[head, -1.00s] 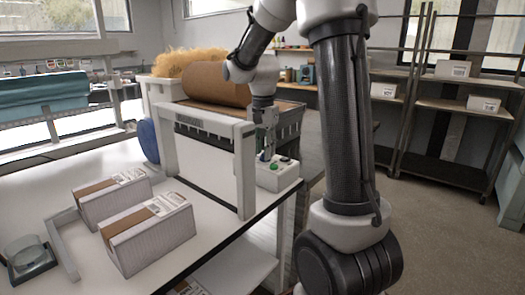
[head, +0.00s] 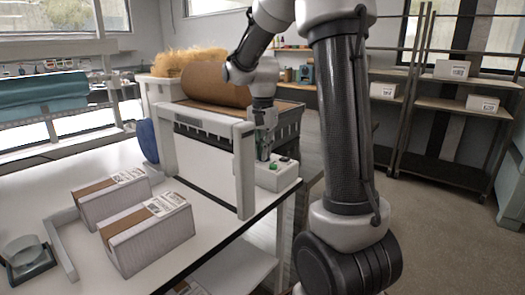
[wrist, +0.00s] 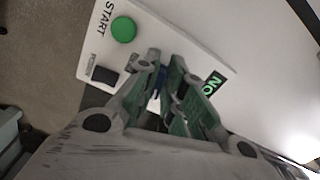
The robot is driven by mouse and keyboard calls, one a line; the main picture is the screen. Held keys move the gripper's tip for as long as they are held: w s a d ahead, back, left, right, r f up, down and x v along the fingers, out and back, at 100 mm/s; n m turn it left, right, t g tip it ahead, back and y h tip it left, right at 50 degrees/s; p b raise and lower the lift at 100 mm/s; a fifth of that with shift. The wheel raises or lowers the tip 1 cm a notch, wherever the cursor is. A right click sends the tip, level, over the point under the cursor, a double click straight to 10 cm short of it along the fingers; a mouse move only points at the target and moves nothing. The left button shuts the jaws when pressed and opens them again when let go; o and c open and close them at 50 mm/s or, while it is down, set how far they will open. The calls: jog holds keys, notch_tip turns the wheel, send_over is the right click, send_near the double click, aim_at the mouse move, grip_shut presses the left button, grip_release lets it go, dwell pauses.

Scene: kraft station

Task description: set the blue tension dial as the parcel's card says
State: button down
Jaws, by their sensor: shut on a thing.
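My gripper (head: 265,146) is low over the white control box (head: 282,180) at the right end of the machine. In the wrist view my gripper (wrist: 165,65) is shut on the blue dial (wrist: 160,80), of which only a sliver shows between the fingers. The dial's pointer and scale are hidden. Two parcels, one farther back (head: 95,208) and one nearer (head: 150,245), lie on the white table with labels on top. The label print is too small to read.
A green START button (wrist: 124,29) and a black switch (wrist: 104,75) sit beside the dial. A green lit sign (wrist: 213,84) is close to the right finger. The machine's white frame (head: 246,170) stands left of my gripper. A brown paper roll (head: 215,84) lies behind.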

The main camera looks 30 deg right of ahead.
jog(key=n, duration=0.5)
jog(key=shift+s+d+n, duration=0.15)
jog(key=shift+d+n, duration=0.1)
jog(key=shift+n, duration=0.15)
jog(key=n, duration=0.6)
jog(key=shift+d, duration=0.35)
jog(key=n, duration=0.5)
jog(key=shift+d+n, duration=0.25)
jog(key=shift+n, duration=0.15)
jog(key=n, duration=0.5)
jog(key=shift+w+d, duration=0.2)
jog(key=shift+w, duration=0.05)
jog(key=shift+n, duration=0.3)
jog(key=c, duration=1.5)
grip_release()
jog(key=shift+r, duration=0.1)
